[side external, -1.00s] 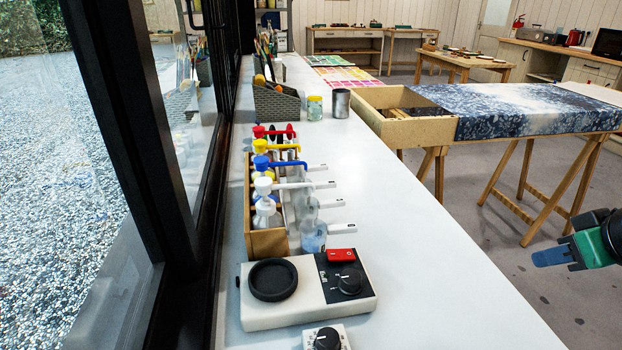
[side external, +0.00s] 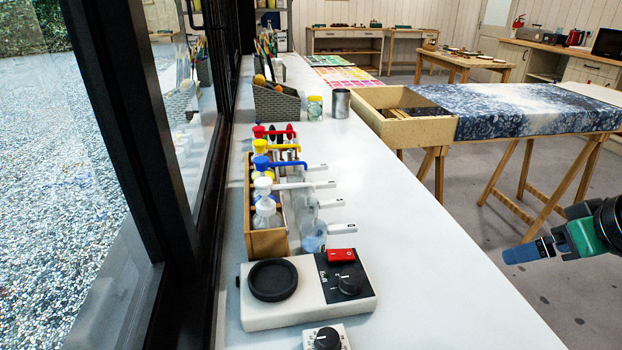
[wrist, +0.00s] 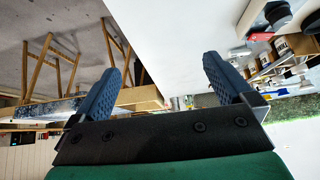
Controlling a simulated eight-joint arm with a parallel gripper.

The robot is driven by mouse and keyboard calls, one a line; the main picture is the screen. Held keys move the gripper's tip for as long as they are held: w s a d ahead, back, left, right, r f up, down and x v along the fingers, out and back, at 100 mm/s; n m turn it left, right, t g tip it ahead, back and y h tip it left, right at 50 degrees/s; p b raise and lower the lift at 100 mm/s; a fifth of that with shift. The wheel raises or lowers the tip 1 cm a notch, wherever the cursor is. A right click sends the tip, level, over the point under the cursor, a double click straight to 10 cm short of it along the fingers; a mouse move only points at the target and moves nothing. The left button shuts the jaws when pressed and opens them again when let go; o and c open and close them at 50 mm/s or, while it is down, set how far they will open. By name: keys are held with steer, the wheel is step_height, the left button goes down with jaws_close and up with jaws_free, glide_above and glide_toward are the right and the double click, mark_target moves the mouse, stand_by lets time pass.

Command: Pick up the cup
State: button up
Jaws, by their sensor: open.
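A plain grey metal cup (side external: 340,103) stands upright on the white bench, right of a jar with a yellow lid (side external: 314,108). A small clear glass vessel (side external: 313,236) stands nearer, beside the wooden bottle rack. My gripper (side external: 522,254) is at the right edge of the side view, off the bench's right side and far from the metal cup. In the wrist view my gripper (wrist: 163,84) has its two blue fingers spread wide, with nothing between them.
The wooden rack (side external: 267,243) of dispenser bottles and a white stirrer device (side external: 320,292) stand on the near bench (side external: 420,270). A woven brush basket (side external: 276,103) is left of the cup. An open wooden box (side external: 405,125) adjoins the bench's right edge. The bench's right strip is clear.

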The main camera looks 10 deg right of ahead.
steer(key=w+a+r, duration=0.3)
steer(key=w+a, duration=0.1)
steer(key=w, duration=0.3)
steer(key=g, duration=0.2)
glide_above(341, 227)
steer(key=s, duration=0.2)
step_height(341, 227, down, 9)
steer(key=shift+m, duration=0.3)
steer(key=shift+s+x, duration=0.2)
steer(key=shift+x, duration=2.35)
steer(key=shift+f, duration=0.1)
steer(key=shift+c, duration=0.2)
steer(key=c, duration=1)
steer(key=shift+c, duration=0.2)
